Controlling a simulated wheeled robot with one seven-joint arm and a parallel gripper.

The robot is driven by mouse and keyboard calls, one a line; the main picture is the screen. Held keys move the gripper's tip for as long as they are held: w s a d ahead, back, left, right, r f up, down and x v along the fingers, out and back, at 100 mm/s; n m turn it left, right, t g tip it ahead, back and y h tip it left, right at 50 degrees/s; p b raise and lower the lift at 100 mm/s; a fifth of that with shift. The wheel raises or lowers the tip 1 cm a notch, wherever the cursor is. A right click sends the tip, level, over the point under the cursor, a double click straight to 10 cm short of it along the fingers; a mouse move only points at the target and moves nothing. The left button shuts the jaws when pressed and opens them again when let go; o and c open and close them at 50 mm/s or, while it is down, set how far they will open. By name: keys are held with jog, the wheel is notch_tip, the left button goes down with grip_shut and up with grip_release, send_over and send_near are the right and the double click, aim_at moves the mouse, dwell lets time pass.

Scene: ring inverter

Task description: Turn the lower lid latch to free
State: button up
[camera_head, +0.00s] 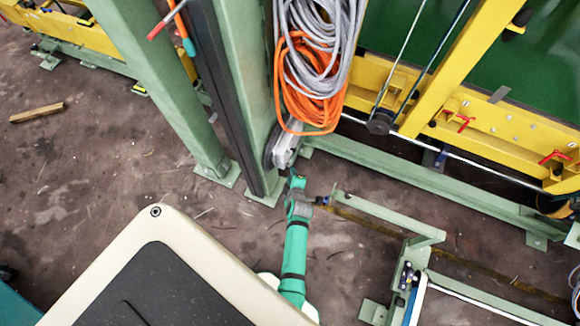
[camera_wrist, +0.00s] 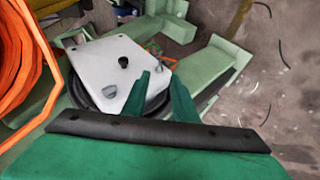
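A pale grey plate, the lid (camera_wrist: 100,65), fills the left middle of the wrist view. It bears a black round knob (camera_wrist: 123,62) and a grey latch-like knob (camera_wrist: 109,92); I cannot tell for sure which is the lower lid latch. My gripper (camera_wrist: 161,76) has its two teal fingers apart with nothing between them. The fingertips appear just right of the grey knob, and I see no contact. In the head view the pale housing (camera_head: 286,148) is on the green post, with my gripper (camera_head: 297,180) close below it. The latches are too small to make out there.
Orange cable (camera_head: 305,95) and grey cable (camera_head: 318,35) hang just above the housing. The orange loops (camera_wrist: 30,70) also fill the wrist view's left edge. Green posts (camera_head: 235,90) stand beside it, and a green rail (camera_head: 430,172) runs right. Open floor (camera_head: 110,150) lies left.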

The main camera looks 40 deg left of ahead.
aim_at(288, 165)
jog(key=x, duration=0.7)
jog(key=shift+w+a+f, duration=0.2)
jog(key=shift+f, duration=0.1)
jog(key=shift+c, duration=0.6)
grip_shut()
